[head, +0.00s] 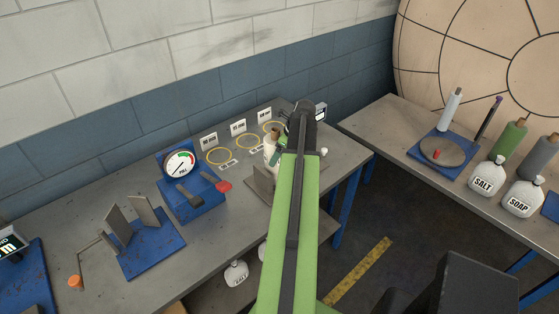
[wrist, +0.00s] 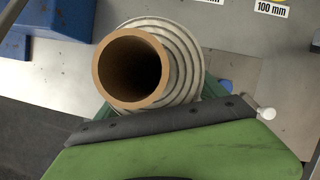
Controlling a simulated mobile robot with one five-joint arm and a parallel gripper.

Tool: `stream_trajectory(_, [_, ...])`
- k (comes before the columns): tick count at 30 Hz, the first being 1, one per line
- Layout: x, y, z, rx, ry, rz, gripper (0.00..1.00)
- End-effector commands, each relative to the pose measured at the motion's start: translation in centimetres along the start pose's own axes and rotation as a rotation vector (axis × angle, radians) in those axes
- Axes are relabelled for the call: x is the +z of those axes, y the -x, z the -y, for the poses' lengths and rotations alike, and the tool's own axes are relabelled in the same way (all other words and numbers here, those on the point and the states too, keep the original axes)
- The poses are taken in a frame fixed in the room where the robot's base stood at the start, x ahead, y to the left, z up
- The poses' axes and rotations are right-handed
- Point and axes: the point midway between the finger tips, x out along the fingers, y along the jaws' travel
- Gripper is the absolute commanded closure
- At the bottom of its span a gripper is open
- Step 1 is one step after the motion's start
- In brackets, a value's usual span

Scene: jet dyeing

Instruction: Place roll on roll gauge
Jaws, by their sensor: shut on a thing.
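My gripper (head: 279,156) is shut on a cream cloth roll (head: 269,149) above the back right of the long grey bench. In the wrist view the roll (wrist: 190,55) shows its hollow brown core end-on towards the camera, with the dark jaw edge (wrist: 160,124) across its near side. My arm hides part of the roll and the bench below, so I cannot tell whether it touches anything. Yellow rings (head: 218,156) with millimetre labels lie on the bench beside the roll. I cannot tell for certain which fixture is the roll gauge.
A pressure dial (head: 180,163) on a blue base stands left of the roll. Further left is a blue stand with upright plates (head: 118,225). A small white knob (head: 323,152) sits right of my arm. The right bench holds bottles (head: 483,178) and other rolls (head: 509,138).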

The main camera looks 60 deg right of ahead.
Motion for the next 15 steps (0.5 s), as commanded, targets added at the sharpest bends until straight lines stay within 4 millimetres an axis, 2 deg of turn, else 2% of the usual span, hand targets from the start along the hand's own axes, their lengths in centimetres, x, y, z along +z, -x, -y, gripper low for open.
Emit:
stream_trajectory(8, [-0.05,-0.12,0.01,0.000,0.000,0.001,0.86])
stream_trajectory(9, [-0.08,-0.14,0.01,0.000,0.000,0.000,0.18])
stream_trajectory(13, [-0.04,-0.02,0.02,0.000,-0.001,0.000,0.01])
stream_trajectory(15, [-0.05,-0.01,0.02,0.000,-0.001,0.000,0.00])
